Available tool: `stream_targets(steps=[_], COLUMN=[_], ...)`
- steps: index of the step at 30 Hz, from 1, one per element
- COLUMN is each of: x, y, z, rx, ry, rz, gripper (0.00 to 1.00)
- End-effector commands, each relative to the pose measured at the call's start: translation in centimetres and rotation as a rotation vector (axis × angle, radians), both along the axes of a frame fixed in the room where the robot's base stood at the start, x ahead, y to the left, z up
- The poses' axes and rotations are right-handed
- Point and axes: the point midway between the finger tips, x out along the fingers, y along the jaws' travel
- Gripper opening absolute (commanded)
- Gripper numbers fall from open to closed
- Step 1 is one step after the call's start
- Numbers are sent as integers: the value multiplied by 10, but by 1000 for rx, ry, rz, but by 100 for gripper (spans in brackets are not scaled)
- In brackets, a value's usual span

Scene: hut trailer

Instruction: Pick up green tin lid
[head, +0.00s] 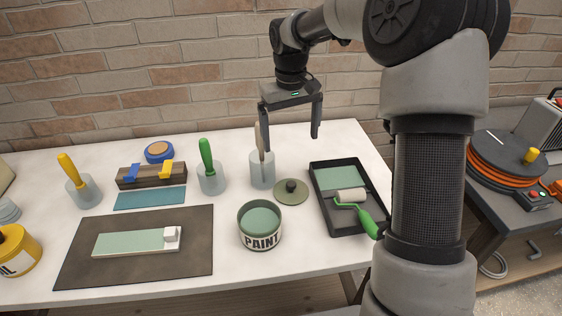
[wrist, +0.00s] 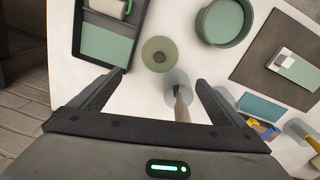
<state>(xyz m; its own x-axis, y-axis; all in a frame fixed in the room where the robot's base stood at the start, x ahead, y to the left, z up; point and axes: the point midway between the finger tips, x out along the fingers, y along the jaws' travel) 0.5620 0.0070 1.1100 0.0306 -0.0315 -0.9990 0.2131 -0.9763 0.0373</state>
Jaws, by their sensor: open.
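The green tin lid (head: 291,191) is a flat round disc with a dark knob in its middle. It lies on the white table between the paint tin and the roller tray. It also shows in the wrist view (wrist: 161,54), ahead of the fingers. My gripper (head: 290,143) is open and empty. It hangs above the back of the table, higher than the lid and behind it. In the wrist view its fingers (wrist: 153,85) are spread wide, with the handle of a tool in a clear cup between them.
The clear cup (head: 262,172) with an upright wooden-handled tool stands just left of the lid. The open paint tin (head: 260,236) stands in front. The black tray (head: 328,210) with a green-handled roller is to the right. Another cup (head: 211,183) holds a green-handled tool.

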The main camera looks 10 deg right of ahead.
Motion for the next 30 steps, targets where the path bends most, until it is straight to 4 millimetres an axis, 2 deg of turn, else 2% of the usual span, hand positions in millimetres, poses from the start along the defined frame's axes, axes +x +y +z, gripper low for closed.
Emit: stream_targets(steps=[3, 8, 21, 24, 30], x=[12, 15, 13, 14, 13], y=[-4, -5, -5, -5, -6], z=[-15, -30, -120, -133, -145], rx=[26, 34, 34, 32, 32], ry=[24, 34, 34, 33, 32], rz=[-15, -20, -18, -19, -19], gripper=[95, 95, 95, 95, 95])
